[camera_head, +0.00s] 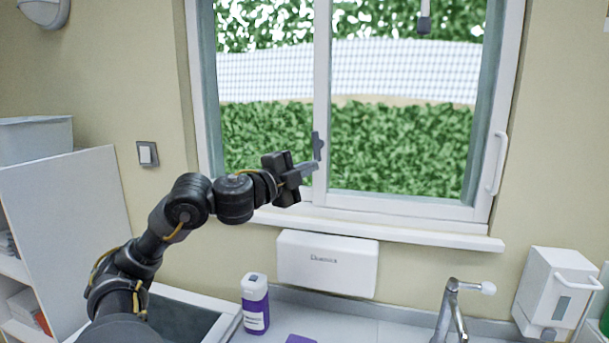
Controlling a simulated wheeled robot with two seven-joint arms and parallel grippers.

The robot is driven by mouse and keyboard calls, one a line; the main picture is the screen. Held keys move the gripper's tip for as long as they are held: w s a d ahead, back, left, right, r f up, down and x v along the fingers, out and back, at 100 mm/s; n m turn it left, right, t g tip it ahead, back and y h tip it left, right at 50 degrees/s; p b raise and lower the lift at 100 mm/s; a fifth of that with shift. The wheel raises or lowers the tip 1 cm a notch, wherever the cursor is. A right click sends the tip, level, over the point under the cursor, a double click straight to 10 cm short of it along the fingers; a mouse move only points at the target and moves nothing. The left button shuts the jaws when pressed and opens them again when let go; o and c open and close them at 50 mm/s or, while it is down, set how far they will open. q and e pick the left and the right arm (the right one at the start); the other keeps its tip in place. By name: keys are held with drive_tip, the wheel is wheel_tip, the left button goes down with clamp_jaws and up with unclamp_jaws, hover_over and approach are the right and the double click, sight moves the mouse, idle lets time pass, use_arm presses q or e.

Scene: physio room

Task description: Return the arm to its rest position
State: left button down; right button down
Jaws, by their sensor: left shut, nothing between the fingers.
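My left arm (205,198) comes in from the lower left and stretches toward the window. My left gripper (312,168) is shut and empty. In the picture it lies in front of the window's middle upright, just below a dark latch (318,146). I cannot tell whether the fingertips touch the frame. My right gripper is not in view.
The window (405,150) has a white handle (497,163) at right and a sill (380,228) below. Under it are a white dispenser box (327,263), a purple-labelled bottle (255,304), a faucet (449,312) and a wall dispenser (549,293). A white shelf (68,205) stands left.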

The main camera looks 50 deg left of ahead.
use_arm(q)
drive_tip(key=shift+s, duration=0.6)
